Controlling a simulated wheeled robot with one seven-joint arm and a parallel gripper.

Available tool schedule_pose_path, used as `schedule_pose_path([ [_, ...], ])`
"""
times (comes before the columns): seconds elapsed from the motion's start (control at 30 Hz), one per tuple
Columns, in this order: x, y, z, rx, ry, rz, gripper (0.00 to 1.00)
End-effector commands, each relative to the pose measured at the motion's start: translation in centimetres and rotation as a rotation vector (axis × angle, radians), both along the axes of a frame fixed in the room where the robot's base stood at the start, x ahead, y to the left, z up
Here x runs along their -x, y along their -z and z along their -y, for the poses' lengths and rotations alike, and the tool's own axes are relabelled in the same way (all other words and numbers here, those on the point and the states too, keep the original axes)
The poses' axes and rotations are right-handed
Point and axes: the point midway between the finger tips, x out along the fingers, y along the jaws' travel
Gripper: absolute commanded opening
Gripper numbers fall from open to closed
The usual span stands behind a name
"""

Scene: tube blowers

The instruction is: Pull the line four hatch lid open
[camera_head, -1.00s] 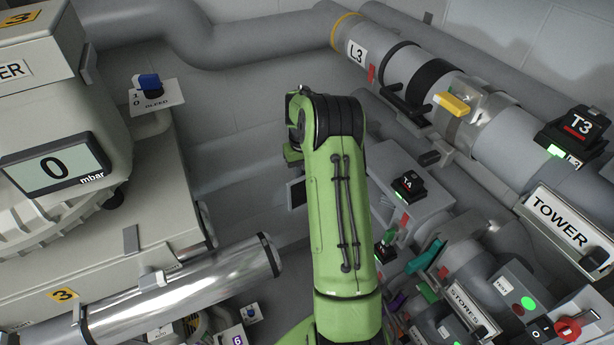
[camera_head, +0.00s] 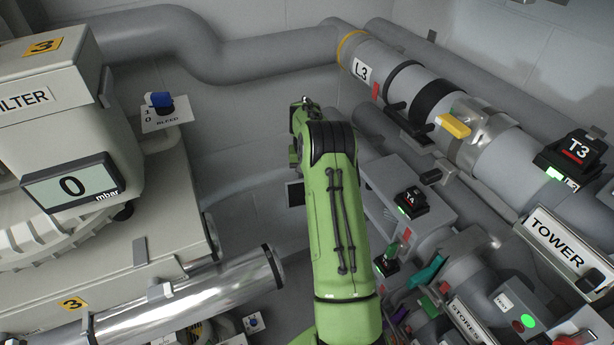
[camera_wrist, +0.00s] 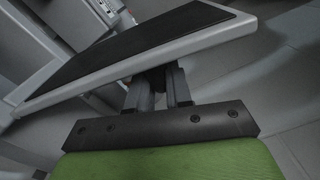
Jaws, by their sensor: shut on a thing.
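The line four hatch lid (camera_wrist: 140,45) fills the upper part of the wrist view as a tilted plate with a pale grey rim and a dark inner face. My gripper (camera_wrist: 158,88) is shut at the lid's near edge. Its two dark fingers reach under the rim, and the exact part they hold is hidden there. In the head view my green arm hides the gripper. A small dark panel with a pale edge (camera_head: 295,194), apparently the lid, shows left of the arm. The grey housing marked T4 (camera_head: 380,180) is right of the arm.
The L3 pipe (camera_head: 400,78) with a yellow handle (camera_head: 453,125) runs along the upper right. The filter unit (camera_head: 60,130) and a shiny metal tube (camera_head: 190,300) stand at left. Several valves and switches crowd the lower right. Open floor lies left of the arm.

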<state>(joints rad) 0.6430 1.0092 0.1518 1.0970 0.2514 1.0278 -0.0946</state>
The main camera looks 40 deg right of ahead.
Motion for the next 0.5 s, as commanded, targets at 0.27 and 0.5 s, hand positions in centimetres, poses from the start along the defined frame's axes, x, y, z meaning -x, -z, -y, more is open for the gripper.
schedule_pose_path([
  [0.27, -0.12, 0.01, -0.19, -0.003, -0.004, 0.001, 0.4],
  [0.5, -0.11, -0.57, -0.07, 0.0, -0.003, 0.002, 0.4],
])
